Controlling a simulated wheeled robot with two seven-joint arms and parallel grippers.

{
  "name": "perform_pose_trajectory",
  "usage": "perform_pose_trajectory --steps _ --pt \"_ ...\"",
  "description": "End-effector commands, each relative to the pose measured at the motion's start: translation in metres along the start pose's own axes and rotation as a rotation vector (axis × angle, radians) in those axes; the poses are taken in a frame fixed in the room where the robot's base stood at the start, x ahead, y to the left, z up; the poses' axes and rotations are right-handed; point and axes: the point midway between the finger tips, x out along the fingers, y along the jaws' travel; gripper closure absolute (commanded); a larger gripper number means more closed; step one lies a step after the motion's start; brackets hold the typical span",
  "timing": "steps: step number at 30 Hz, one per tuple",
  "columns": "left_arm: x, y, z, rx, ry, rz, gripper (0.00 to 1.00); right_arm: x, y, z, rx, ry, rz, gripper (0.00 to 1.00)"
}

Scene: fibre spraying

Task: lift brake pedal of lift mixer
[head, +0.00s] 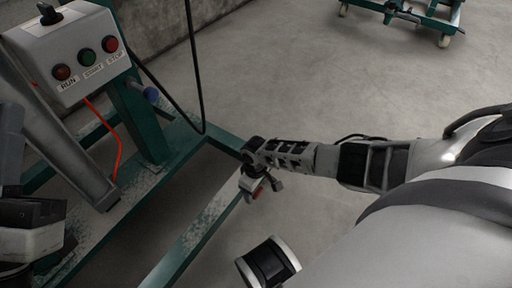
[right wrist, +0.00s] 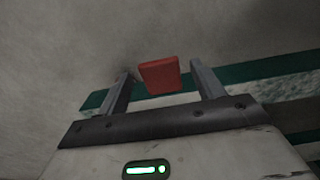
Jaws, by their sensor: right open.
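The brake pedal (head: 258,194) is a small red piece at the lower bar of the green lift mixer frame (head: 190,240). In the right wrist view the red pedal (right wrist: 159,75) shows between the two fingers. My right gripper (head: 263,189) is open, pointing down around the pedal, with a finger to each side. In the wrist view its fingers (right wrist: 160,70) stand apart with gaps beside the pedal, and I see no clear contact. How the pedal joins the frame is hidden. My left gripper's fingers do not show.
A grey control box (head: 75,50) with RUN, START and STOP buttons stands at upper left. A black cable (head: 195,70) and a red cable (head: 117,145) hang near it. Another green wheeled frame (head: 410,12) stands at the back. The concrete floor between is clear.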

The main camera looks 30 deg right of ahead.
Motion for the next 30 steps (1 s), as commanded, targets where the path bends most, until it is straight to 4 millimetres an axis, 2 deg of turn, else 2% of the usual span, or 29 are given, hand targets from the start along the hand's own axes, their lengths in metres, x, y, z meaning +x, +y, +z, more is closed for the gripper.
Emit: perform_pose_trajectory --steps 2,8,12,16,18,24,30 --pt "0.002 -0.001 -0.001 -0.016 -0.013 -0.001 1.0 -0.006 0.0 0.0 0.0 0.001 0.0 0.33" --pt "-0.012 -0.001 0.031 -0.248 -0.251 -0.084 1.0 -0.037 0.0 0.0 0.0 0.001 0.0 0.33" --pt "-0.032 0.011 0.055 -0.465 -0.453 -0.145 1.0 -0.065 0.0 0.0 0.0 0.001 0.0 0.33" --pt "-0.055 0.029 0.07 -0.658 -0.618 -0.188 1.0 -0.089 0.001 0.0 0.0 0.001 0.001 0.33" --pt "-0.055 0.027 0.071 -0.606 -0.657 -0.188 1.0 -0.108 0.001 0.0 -0.001 0.0 0.001 0.33" --pt "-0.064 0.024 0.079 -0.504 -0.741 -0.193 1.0 -0.143 0.0 0.0 0.0 0.0 0.0 0.33" --pt "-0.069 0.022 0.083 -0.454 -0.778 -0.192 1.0 -0.158 0.0 0.0 0.0 -0.001 0.0 0.33"
